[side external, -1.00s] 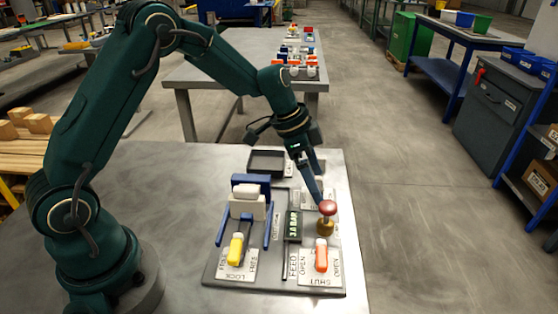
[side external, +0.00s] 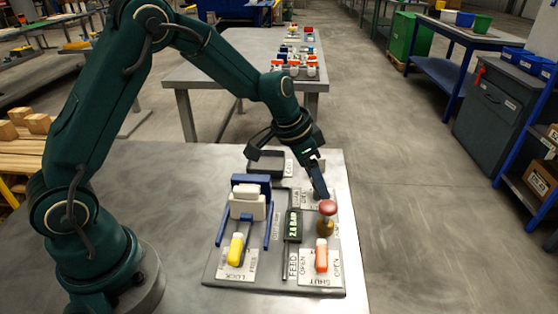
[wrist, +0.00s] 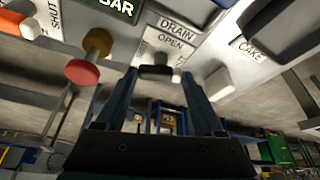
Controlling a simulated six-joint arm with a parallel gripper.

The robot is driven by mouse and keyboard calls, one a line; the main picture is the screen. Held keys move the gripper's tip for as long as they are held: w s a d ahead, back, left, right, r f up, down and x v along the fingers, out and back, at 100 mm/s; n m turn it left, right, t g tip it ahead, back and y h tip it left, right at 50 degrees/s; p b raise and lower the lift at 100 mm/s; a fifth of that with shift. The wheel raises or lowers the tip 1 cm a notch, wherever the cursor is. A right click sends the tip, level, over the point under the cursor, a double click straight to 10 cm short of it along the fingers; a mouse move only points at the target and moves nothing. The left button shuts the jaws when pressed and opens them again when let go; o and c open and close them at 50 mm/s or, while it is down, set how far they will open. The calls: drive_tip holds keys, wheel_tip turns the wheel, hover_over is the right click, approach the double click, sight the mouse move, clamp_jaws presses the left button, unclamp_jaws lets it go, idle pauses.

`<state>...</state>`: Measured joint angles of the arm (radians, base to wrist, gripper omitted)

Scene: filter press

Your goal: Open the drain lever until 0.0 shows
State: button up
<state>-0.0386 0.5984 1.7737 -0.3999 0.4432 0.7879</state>
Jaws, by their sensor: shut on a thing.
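The drain plate (wrist: 163,42), labelled DRAIN and OPEN, shows in the wrist view. My gripper (wrist: 157,74) has its two fingers around a small dark lever end at this plate, which I take as the drain lever (wrist: 157,72). Most of the lever is hidden. In the side view my gripper (side external: 320,193) reaches down just behind the red knob and covers much of the drain plate. The green-lit display (side external: 293,225) reads about 2 BAR; its last digit is blurred. In the wrist view only BAR shows on the display (wrist: 116,8).
A red knob (side external: 328,208) on a brass base stands close to my fingers. The orange feed lever (side external: 321,255) and yellow lock lever (side external: 236,248) are at the panel's front. A white block (side external: 248,203) sits in a blue frame. A black tray (side external: 266,163) is behind.

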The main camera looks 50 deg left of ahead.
drive_tip(key=n, duration=0.2)
drive_tip(key=n+y, duration=0.1)
drive_tip(key=n, duration=0.1)
drive_tip(key=shift+d+y, duration=0.2)
drive_tip(key=shift+y, duration=0.1)
drive_tip(key=n+y, duration=0.1)
drive_tip(key=n, duration=0.2)
drive_tip(key=shift+d+n, duration=0.1)
drive_tip(key=shift+n, duration=0.2)
drive_tip(key=n+y, duration=0.1)
drive_tip(key=n, duration=0.2)
drive_tip(key=n+y, duration=0.1)
drive_tip(key=n, duration=0.2)
drive_tip(key=shift+w+d+g, duration=0.1)
drive_tip(key=shift+d+g, duration=0.1)
drive_tip(key=shift+g, duration=0.2)
drive_tip(key=o, duration=1.4)
drive_tip(key=shift+v, duration=2.6)
drive_tip(key=shift+y, duration=0.3)
